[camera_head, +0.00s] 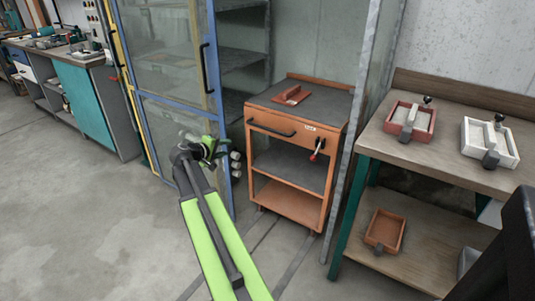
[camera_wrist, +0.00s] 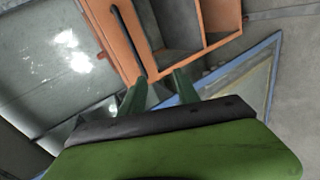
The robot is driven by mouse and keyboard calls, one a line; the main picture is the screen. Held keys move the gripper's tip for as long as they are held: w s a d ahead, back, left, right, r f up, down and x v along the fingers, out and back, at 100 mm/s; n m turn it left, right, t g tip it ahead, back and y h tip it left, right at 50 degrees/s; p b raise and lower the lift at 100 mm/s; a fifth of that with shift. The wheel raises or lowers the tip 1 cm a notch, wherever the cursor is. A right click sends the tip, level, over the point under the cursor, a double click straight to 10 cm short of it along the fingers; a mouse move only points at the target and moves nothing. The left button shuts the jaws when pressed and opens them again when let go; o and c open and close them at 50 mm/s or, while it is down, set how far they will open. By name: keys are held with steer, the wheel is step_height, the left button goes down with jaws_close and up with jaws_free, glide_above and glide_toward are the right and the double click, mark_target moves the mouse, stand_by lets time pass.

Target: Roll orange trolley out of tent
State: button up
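The orange trolley (camera_head: 290,205) stands upright between the tent's posts, with a grey top and open shelves. A black bar handle (camera_head: 270,130) runs across its drawer front, and a red-and-black lever (camera_head: 317,150) sits to the right. My gripper (camera_head: 218,148) is left of the trolley, in front of the blue-framed tent door (camera_head: 207,75). In the wrist view my gripper (camera_wrist: 160,82) has its two green fingers apart with nothing held. There the black handle (camera_wrist: 130,40) of the trolley (camera_wrist: 105,30) lies just beyond the fingertips, seemingly apart from them.
A reddish tray (camera_head: 291,96) rests on the trolley top. A grey post (camera_head: 350,130) stands close to its right. A wooden bench (camera_head: 455,150) with trays is farther right. A workbench (camera_head: 85,95) stands at the far left. The concrete floor (camera_head: 85,220) at the left is clear.

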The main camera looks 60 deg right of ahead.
mark_target(266, 129)
steer(key=s+d+f+h+b, duration=0.1)
steer(key=d+b, duration=0.1)
steer(key=d, duration=0.7)
steer(key=s+d+f+b, duration=0.1)
steer(key=d+b, duration=0.1)
steer(key=d, duration=0.6)
steer(key=s+d+f+n+h+b, duration=0.1)
steer(key=d+b, duration=0.1)
steer(key=d, duration=0.7)
steer(key=shift+s+d+f+h, duration=0.1)
steer(key=shift+d+f+h, duration=0.1)
steer(key=shift+d+h, duration=0.15)
jaws_close()
